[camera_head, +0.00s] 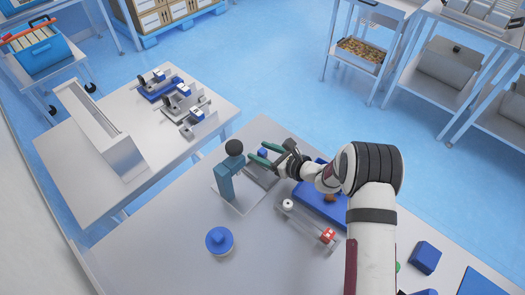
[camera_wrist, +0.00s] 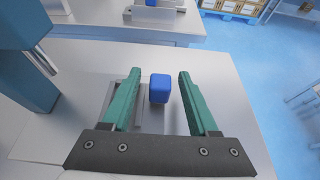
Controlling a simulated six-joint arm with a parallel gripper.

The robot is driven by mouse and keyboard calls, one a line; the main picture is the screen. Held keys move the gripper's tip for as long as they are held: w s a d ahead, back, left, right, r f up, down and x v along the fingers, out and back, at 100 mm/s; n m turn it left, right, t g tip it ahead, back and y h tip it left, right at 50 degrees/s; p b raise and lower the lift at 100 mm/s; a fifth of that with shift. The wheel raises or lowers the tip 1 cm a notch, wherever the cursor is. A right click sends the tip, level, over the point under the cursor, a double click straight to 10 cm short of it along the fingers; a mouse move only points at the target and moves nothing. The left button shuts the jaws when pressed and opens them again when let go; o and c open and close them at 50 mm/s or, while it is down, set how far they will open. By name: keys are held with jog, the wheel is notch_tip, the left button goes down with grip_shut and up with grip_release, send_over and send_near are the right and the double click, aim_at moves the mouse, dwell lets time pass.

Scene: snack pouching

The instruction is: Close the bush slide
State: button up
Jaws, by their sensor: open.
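A small blue block (camera_head: 262,153) shows by my fingertips. In the wrist view the blue block (camera_wrist: 159,90) lies between my two green fingers, with a gap on each side. It appears to sit on a grey metal slide or plate (camera_wrist: 150,118), partly hidden by my left finger; I cannot tell how far the slide is open. My gripper (camera_head: 257,150) is open and empty, just right of a teal post with a black ball on top (camera_head: 226,182). The post also shows at the left of the wrist view (camera_wrist: 22,65), with a metal rod.
A blue round lidded item (camera_head: 219,240) stands at the front left of the table. A clear tube-like fixture with a red end (camera_head: 310,222) and a blue tray (camera_head: 318,205) lie near my arm. Another table (camera_head: 150,150) with several small devices stands behind left.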

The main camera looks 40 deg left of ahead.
grip_shut()
dwell(0.3)
dwell(1.1)
